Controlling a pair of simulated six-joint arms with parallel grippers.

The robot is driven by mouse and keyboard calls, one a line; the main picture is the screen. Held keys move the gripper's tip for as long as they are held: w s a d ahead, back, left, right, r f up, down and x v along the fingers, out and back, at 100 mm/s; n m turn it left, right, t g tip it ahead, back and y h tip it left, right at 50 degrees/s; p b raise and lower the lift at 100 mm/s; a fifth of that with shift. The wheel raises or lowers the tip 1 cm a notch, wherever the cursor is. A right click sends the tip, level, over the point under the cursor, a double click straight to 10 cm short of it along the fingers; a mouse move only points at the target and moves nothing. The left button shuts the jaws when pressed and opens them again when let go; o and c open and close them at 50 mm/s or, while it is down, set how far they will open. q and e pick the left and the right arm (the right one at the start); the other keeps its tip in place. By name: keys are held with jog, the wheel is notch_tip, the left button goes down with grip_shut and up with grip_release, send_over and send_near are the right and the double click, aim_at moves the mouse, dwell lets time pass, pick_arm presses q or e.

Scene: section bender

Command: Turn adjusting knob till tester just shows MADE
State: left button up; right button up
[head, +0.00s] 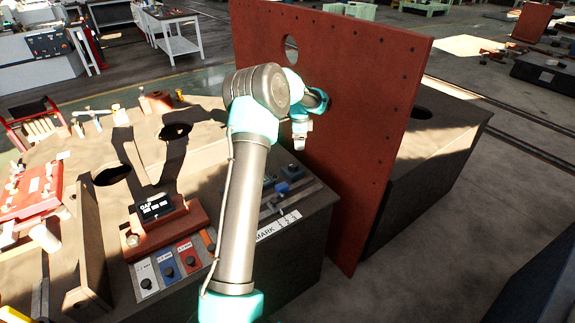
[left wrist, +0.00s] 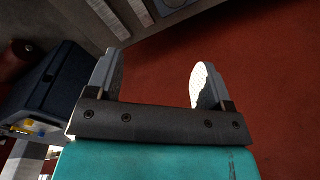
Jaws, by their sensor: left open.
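My left gripper (head: 299,143) hangs in front of the tall red panel, its fingers small in the head view. In the left wrist view the two fingers (left wrist: 160,78) stand wide apart with nothing between them. A small black display (head: 156,207) with light text sits on a reddish-brown base on the bench; I cannot read it as MADE. I cannot tell which is the adjusting knob. My left arm covers part of the bench behind it. My right gripper does not show.
The upright red panel (head: 350,100) stands just behind and right of my gripper. A dark blue box (left wrist: 52,78) is close to the left finger in the wrist view. The bench (head: 85,150) has dark holes and a red rack (head: 37,125) at left.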

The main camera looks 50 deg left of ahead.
aim_at(292, 164)
pick_arm(q)
jog(key=a+r, duration=0.1)
jog(key=s+a+r, duration=0.1)
jog(key=shift+s+a+r, duration=0.1)
jog(key=shift+a+r, duration=0.2)
jog(key=shift+a, duration=0.1)
jog(key=shift+f, duration=0.1)
jog(key=f, duration=1.1)
jog(key=w+f, duration=0.1)
jog(key=f, duration=0.5)
jog(key=shift+a+f, duration=0.15)
jog(key=shift+a, duration=0.25)
jog(key=c, duration=0.9)
